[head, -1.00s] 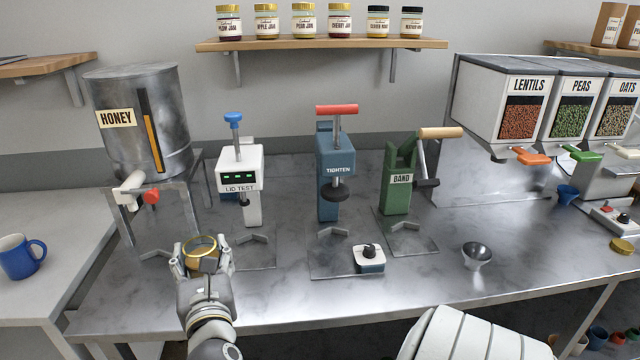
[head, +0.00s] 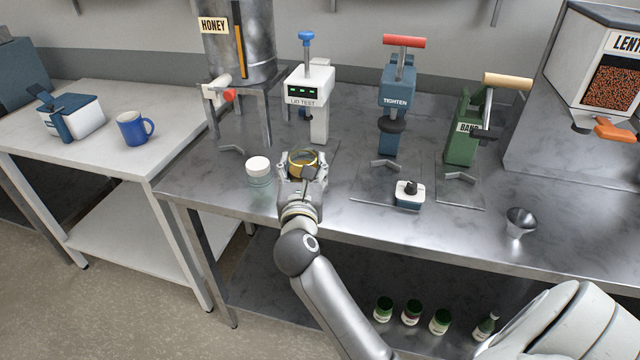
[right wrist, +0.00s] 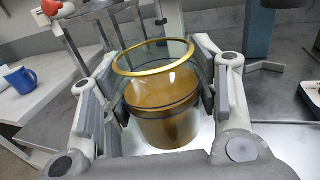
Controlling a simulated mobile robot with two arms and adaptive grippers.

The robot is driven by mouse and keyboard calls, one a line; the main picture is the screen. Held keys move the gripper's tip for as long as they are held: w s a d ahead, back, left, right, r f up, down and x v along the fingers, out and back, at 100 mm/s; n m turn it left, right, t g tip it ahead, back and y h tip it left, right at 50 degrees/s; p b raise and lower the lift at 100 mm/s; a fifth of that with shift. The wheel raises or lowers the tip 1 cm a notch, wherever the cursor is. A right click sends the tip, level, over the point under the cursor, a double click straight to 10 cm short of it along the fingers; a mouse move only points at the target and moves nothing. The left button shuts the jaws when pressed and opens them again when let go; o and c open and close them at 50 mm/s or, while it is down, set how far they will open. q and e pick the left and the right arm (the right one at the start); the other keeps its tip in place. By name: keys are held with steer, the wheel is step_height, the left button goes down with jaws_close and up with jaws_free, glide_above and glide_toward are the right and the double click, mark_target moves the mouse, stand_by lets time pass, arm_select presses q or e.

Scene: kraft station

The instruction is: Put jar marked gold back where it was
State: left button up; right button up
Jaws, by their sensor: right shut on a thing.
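My right gripper (head: 302,168) is shut around a clear glass jar (head: 303,158) with a gold band at its open rim. In the right wrist view the jar (right wrist: 165,100) stands upright between the two fingers, with amber contents and a dark line around it. No lid is on it. In the head view it is in front of the lid tester (head: 310,88); I cannot tell whether its base touches the bench. A second jar with a white lid (head: 258,171) stands just left of the gripper. My left gripper is not in view.
The honey tank (head: 240,45) on its stand is behind left. The tighten press (head: 397,100) and green band press (head: 463,135) stand to the right. A small blue-and-white device (head: 409,195) and a metal funnel (head: 520,222) are on the bench. Its left front corner is clear.

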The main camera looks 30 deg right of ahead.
steer(key=w+d+f, duration=0.1)
steer(key=f, duration=0.1)
steer(key=w+d+f, duration=0.1)
steer(key=d+f, duration=0.1)
steer(key=w+d+f, duration=0.1)
steer(key=d+f, duration=0.1)
steer(key=shift+d, duration=0.25)
steer(key=shift+w+d+f+b, duration=0.15)
steer(key=shift+f+b, duration=0.15)
steer(key=shift+f, duration=0.65)
steer(key=shift+w+d+f+b, duration=0.15)
steer(key=shift+f+b, duration=0.1)
steer(key=shift+f, duration=0.65)
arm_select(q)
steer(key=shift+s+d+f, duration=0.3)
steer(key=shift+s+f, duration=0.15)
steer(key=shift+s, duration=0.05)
arm_select(e)
steer(key=shift+s, duration=0.15)
steer(key=shift+f, duration=0.15)
steer(key=o, duration=1.3)
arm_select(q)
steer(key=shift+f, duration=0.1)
